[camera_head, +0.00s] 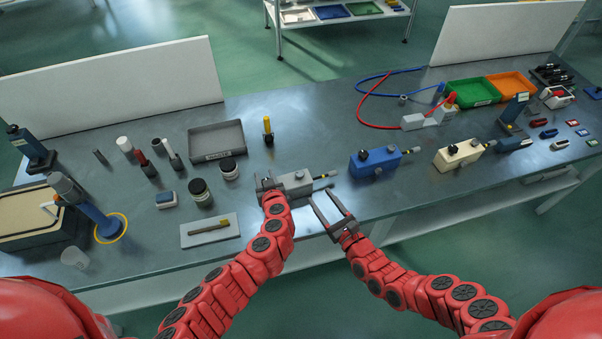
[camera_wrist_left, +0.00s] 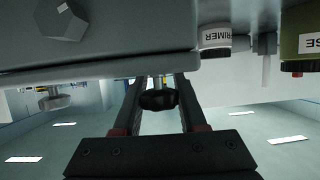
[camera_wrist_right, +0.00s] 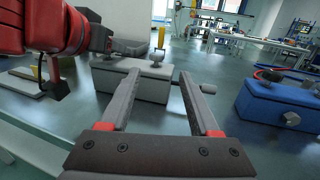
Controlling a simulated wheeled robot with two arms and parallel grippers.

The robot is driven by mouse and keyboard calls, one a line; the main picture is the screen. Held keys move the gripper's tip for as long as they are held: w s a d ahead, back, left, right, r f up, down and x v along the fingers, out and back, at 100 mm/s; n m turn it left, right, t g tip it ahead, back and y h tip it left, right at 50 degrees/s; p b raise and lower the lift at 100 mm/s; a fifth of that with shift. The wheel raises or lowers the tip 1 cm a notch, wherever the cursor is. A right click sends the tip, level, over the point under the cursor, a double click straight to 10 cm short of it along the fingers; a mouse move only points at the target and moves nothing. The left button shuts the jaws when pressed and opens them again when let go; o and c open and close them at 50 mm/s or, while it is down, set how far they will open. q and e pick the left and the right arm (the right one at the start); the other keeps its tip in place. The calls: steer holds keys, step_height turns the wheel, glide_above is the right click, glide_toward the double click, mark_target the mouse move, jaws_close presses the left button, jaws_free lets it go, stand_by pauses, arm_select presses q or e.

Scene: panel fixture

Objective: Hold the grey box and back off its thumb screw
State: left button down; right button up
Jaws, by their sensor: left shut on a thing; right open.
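The grey box (camera_head: 297,184) sits on the bench's front part. A small knob stands on its top (camera_wrist_right: 157,56). A thin stem with a yellow band and a knob (camera_head: 325,176) sticks out of its right end; that knob also shows in the right wrist view (camera_wrist_right: 208,88). My right gripper (camera_head: 331,208) is open and empty, in front of the box's right end.
A blue box (camera_head: 374,163) and a cream box (camera_head: 457,155) stand to the right. A yellow-topped post (camera_head: 267,126) stands behind the grey box. A grey tray (camera_head: 217,140), jars (camera_head: 201,194) and a plate with a brass-coloured tool (camera_head: 209,230) lie left. Bare bench separates the grey and blue boxes.

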mark_target(302, 176)
steer(key=shift+a+f, duration=0.1)
steer(key=shift+a, duration=0.3)
steer(key=shift+w+a, duration=0.35)
steer(key=x, duration=1)
steer(key=shift+w, duration=0.4)
jaws_close()
